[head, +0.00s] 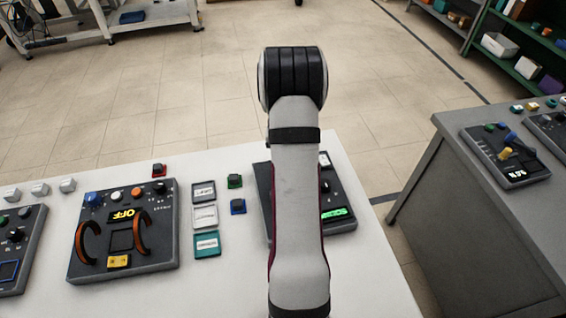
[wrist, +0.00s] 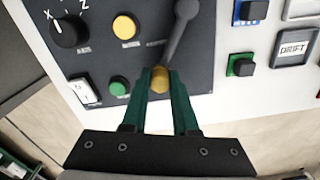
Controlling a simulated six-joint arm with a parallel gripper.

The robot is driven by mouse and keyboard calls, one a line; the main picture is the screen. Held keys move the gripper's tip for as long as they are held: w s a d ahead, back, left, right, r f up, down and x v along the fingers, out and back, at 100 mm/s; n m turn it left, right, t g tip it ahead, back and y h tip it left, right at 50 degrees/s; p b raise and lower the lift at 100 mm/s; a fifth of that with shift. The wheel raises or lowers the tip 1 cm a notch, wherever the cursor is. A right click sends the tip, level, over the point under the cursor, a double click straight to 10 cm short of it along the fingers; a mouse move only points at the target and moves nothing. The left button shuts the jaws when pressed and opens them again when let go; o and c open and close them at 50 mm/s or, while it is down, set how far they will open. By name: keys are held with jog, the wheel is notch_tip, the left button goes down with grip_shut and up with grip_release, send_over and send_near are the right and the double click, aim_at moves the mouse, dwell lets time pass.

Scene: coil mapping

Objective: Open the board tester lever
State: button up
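The board tester panel (wrist: 110,60) is dark grey and fills much of the wrist view. A dark grey lever (wrist: 178,35) runs down from the top of that view toward a gold ball (wrist: 160,80). I cannot tell whether the ball is the lever's end or its base. My gripper (wrist: 160,75) has two green fingers, one on each side of the ball. The ball nearly fills the gap at the fingertips, but whether they press on it is unclear. In the head view my arm hides the gripper and most of the panel (head: 342,212).
The panel also carries a black rotary knob (wrist: 69,30), a yellow button (wrist: 124,27), a green button (wrist: 119,87) and a white rocker switch (wrist: 84,92). Small blocks (wrist: 241,64) and label tiles (wrist: 293,47) lie beside it. Another panel (head: 124,232) with orange handles stands left.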

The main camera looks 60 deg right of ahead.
grip_shut()
dwell(1.0)
